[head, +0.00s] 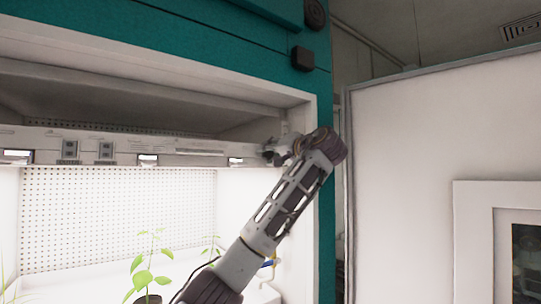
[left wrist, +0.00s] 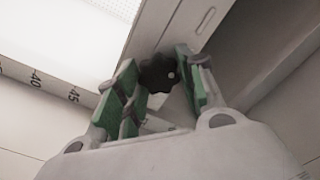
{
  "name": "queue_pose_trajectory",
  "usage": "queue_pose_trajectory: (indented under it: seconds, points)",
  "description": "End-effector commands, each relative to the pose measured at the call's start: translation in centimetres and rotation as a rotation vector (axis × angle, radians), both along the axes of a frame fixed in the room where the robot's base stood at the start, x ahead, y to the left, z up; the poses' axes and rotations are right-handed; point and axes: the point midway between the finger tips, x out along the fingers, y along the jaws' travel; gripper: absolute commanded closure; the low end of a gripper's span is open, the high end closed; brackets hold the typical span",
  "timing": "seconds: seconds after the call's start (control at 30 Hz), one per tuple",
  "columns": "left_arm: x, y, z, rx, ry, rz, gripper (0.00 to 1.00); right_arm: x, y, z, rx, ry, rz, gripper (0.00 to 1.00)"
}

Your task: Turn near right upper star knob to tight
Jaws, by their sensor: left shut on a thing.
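The black star knob (left wrist: 157,73) shows in the left wrist view on a pale rail, between the green-padded fingers of my left gripper (left wrist: 156,68). The gripper is shut on the knob, with a finger on each side of it. In the head view my left gripper (head: 276,153) is at the right end of the lamp bar (head: 190,152), by the chamber's right wall. The knob cannot be made out there, as the gripper and wrist cover that spot. My right gripper is not in view.
Under the lamp bar, a green plant (head: 146,270) stands in the brightly lit chamber, left of my forearm. The chamber's teal frame (head: 325,225) is close to my wrist on the right. A large white door panel (head: 410,150) stands further right.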

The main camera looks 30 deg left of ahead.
Motion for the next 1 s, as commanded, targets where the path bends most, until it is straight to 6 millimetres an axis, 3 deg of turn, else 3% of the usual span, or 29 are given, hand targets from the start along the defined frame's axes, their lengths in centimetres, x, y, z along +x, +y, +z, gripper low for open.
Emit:
queue_pose_trajectory:
  seconds: [1.0]
  points:
    - [0.21, -0.10, -0.44, 0.273, 0.664, -0.002, 0.86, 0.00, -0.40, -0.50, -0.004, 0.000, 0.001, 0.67]
